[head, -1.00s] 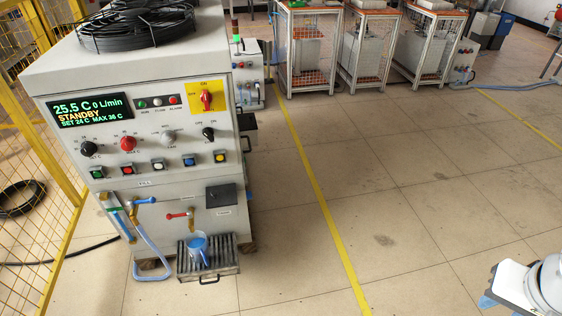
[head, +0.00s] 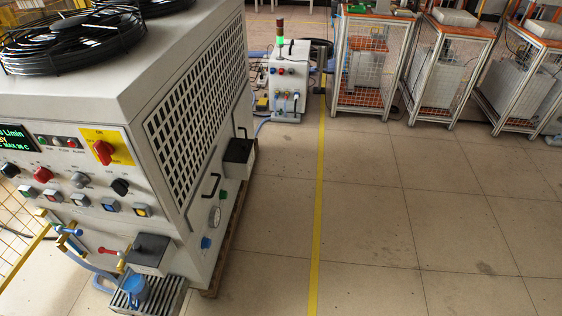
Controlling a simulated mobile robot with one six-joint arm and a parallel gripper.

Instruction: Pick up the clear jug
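The clear jug (head: 133,291) looks bluish and is small in the head view, at the bottom left. It stands upright on the slatted drip tray (head: 172,293) at the front of the large grey machine (head: 205,40). A tap with a red handle (head: 108,251) is just above and left of the jug. The jug's finer details are too small to tell. My gripper is not in view.
A black-topped box (head: 150,252) juts from the machine close above the tray. Blue hoses (head: 90,265) hang left of the jug. Open tiled floor lies to the right, crossed by a yellow line (head: 318,205). Wire-mesh cabinets (head: 372,65) stand at the back.

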